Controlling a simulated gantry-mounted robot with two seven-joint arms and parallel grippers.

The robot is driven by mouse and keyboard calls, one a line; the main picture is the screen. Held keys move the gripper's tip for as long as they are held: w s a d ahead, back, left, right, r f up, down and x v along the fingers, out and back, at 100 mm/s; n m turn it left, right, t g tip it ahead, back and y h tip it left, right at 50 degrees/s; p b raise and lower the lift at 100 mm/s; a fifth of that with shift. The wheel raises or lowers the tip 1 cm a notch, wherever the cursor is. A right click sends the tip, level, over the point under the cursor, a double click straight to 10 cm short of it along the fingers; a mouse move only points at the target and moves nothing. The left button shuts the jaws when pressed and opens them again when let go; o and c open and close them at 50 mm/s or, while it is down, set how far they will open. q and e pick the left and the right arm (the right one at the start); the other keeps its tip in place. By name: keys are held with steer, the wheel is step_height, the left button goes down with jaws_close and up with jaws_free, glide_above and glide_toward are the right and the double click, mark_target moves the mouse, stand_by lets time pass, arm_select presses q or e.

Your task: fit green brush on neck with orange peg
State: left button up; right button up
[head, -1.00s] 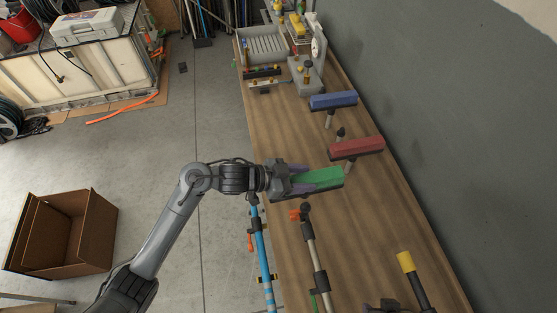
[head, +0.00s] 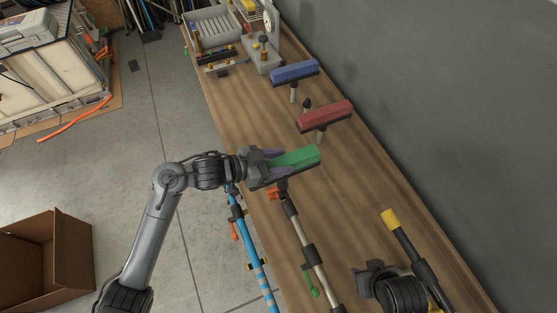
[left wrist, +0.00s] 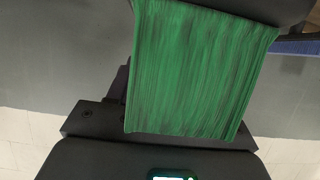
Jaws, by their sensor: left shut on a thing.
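My left gripper (head: 277,162) has purple fingers and is shut on the green brush (head: 302,157), a long block held level above the wooden bench. In the left wrist view the green bristles (left wrist: 195,70) fill the middle. A grey pole (head: 305,238) lies below, with an orange peg (head: 275,195) beside the dark neck (head: 284,186) at its upper end. The brush is apart from the neck, just above it in the picture. My right gripper (head: 367,273) is at the lower right, apparently empty; its jaw opening is unclear.
A red brush (head: 326,115) and a blue brush (head: 295,72) stand on the bench (head: 345,200) farther back. A blue pole (head: 250,245) lies to the left. A black pole with a yellow end (head: 390,218) lies near my right gripper. The grey wall bounds the right.

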arm_select(q)
steer(key=shift+f, duration=0.25)
stand_by(0.6)
steer(key=shift+p, duration=1.1)
stand_by(1.1)
steer(key=shift+f+b, duration=1.35)
steer(key=shift+f, duration=1.05)
steer(key=o, duration=1.4)
steer(key=shift+c, duration=0.2)
steer(key=shift+f, duration=0.1)
steer(key=shift+a, duration=0.1)
